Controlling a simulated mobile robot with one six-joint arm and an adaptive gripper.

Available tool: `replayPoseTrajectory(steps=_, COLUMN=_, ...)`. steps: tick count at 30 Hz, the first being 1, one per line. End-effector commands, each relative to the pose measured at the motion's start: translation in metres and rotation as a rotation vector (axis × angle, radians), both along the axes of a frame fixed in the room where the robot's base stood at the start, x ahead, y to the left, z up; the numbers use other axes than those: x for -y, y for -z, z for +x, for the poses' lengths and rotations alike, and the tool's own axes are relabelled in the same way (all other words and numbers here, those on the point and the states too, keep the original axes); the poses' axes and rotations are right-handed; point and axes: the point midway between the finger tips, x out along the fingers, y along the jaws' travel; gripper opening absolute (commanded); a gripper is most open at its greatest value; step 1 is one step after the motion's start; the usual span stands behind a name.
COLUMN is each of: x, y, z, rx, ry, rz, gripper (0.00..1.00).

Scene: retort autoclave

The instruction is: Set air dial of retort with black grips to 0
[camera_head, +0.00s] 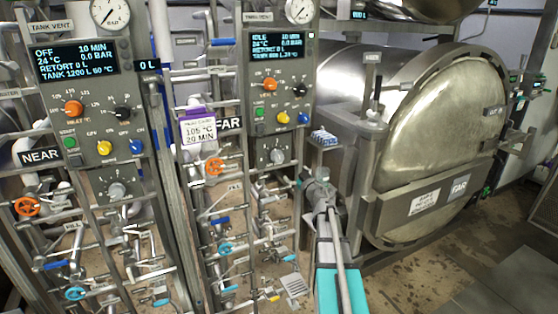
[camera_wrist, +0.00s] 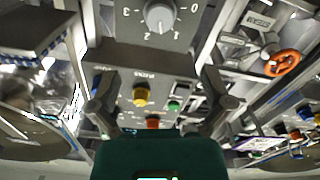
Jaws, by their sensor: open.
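A silver dial (camera_wrist: 159,16) on a grey plate, marked 0 to 3, shows at the top of the wrist view, which is upside down. Its white mark seems to point between 1 and 2. This looks like the dial (camera_head: 277,155) low on the FAR panel (camera_head: 273,90) in the head view. A similar dial (camera_head: 117,190) sits under the NEAR panel (camera_head: 90,85). My gripper (camera_head: 320,190) is right of and below the FAR dial. In the wrist view my gripper (camera_wrist: 157,92) is open and empty, fingers apart, not touching the dial. I cannot tell which retort has black grips.
The FAR retort door (camera_head: 445,145) is shut at the right. Pipes with an orange wheel (camera_head: 213,165) and a blue wheel (camera_head: 225,248) stand left of the FAR dial. Floor (camera_head: 480,275) is clear at lower right.

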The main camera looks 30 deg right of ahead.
Motion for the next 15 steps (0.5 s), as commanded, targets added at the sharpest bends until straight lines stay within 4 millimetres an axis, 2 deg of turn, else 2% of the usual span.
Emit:
replayPoseTrajectory(steps=8, x=0.0, y=0.0, z=0.004, rx=0.0, ry=0.0, rz=-0.001, gripper=1.0)
replayPoseTrajectory(steps=15, x=0.001, y=0.0, z=0.024, rx=0.0, ry=-0.001, rz=-0.001, gripper=1.0)
